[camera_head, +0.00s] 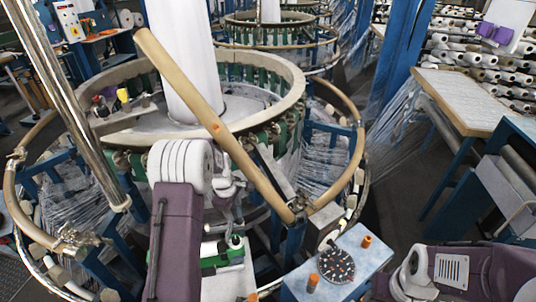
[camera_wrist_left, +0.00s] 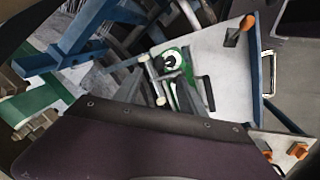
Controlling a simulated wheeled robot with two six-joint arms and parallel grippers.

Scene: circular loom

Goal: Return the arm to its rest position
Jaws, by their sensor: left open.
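My left arm (camera_head: 180,235) comes up from the bottom of the head view and bends at a white rounded joint. My left gripper (camera_head: 236,222) hangs beyond that joint, in front of the loom. It is open and I see nothing held in it. Below it is a green and white part (camera_head: 222,256) on a pale surface; a green and white part also shows in the left wrist view (camera_wrist_left: 175,62). My right arm (camera_head: 455,270) shows at the lower right; its gripper is not in view.
The circular loom's pale ring (camera_head: 280,75) stands close ahead, with a long tan bar (camera_head: 185,85) slanting across it. A steel pole (camera_head: 65,100) rises at left. A small table (camera_head: 300,284) with orange pegs stands at front. A worktable (camera_head: 470,95) stands at right, near bobbin racks.

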